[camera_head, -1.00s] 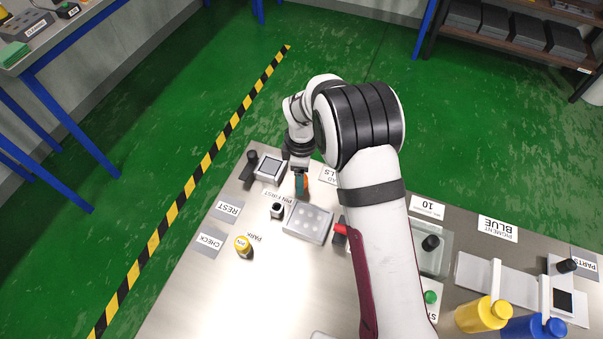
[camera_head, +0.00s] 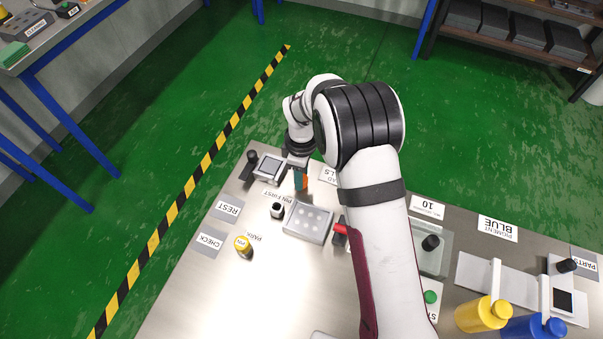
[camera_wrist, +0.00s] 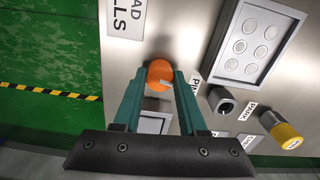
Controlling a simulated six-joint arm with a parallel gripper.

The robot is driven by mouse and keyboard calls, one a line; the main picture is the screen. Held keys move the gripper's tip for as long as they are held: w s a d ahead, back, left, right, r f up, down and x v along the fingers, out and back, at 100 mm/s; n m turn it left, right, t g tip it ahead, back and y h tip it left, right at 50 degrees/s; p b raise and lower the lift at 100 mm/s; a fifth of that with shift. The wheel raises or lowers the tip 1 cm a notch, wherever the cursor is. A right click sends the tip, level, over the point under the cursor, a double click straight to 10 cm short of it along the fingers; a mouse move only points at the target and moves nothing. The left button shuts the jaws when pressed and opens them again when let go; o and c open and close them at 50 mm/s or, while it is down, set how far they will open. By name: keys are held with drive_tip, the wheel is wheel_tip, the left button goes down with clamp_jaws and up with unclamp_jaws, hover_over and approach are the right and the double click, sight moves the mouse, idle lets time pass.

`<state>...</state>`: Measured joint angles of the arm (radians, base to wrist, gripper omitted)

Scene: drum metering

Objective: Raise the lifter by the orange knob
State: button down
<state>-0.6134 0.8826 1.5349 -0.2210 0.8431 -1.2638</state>
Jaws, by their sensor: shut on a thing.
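The orange knob (camera_wrist: 159,74) is between the two teal fingers of my gripper (camera_wrist: 162,82) in the wrist view. My gripper is shut on it. In the head view my gripper (camera_head: 300,180) points down over the far side of the steel table, and a strip of the orange knob (camera_head: 306,182) shows beside a finger. The rest of the lifter below the knob is hidden by the knob and fingers, so I cannot tell its height exactly.
A grey plate with several round wells (camera_head: 307,222) stands close by, also in the wrist view (camera_wrist: 258,42). A framed square block (camera_head: 269,167) is left of my gripper.

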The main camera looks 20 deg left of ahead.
drive_tip(key=m, duration=0.4)
drive_tip(key=shift+m, duration=0.3)
drive_tip(key=m, duration=0.4)
drive_tip(key=shift+m, duration=0.3)
drive_tip(key=m, duration=0.4)
drive_tip(key=shift+m, duration=2.3)
drive_tip(key=shift+c, duration=2.3)
unclamp_jaws()
